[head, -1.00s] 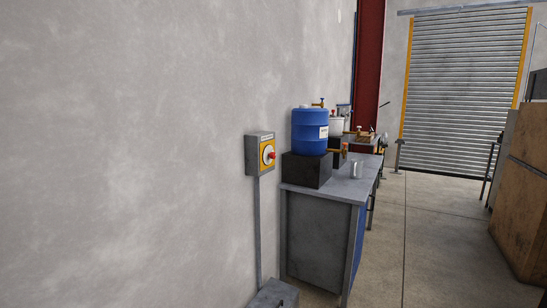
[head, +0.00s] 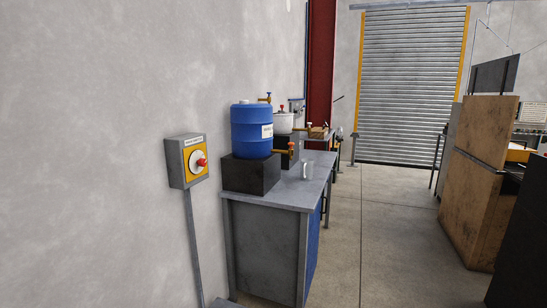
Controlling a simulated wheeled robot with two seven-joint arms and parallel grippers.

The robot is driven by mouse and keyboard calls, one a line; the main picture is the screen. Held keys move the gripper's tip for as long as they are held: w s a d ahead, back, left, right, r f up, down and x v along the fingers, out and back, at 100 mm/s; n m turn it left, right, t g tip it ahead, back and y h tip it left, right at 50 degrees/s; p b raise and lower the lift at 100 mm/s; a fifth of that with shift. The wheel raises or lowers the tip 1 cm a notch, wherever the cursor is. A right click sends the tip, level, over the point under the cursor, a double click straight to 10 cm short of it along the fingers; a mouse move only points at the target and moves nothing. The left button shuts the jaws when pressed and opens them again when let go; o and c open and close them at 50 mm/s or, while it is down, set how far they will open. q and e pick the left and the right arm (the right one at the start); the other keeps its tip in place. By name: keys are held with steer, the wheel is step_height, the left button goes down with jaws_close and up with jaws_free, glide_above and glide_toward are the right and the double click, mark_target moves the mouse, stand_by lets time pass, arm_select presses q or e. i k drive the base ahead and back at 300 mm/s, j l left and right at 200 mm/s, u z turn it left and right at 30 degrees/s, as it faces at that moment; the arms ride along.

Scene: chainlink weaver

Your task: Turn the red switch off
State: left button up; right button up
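The red switch (head: 202,162) is a small red knob on a white round dial with a yellow plate. It sits on the front of a grey box (head: 177,166) fixed to the left wall. A grey conduit runs down from the box. The knob sticks out to the right; its exact setting is too small to read. Neither of my grippers shows in the head view.
A grey workbench (head: 262,200) stands against the wall just beyond the switch box. It carries a blue drum (head: 251,132) on a black block and a metal cup (head: 307,169). The concrete floor (head: 385,230) between is clear.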

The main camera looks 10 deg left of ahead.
mark_target(202, 162)
steer(key=i+l+z, duration=0.1)
steer(key=i, duration=0.45)
steer(key=i+l, duration=0.2)
steer(key=i, duration=0.35)
steer(key=i+l+z, duration=0.15)
steer(key=i, duration=0.4)
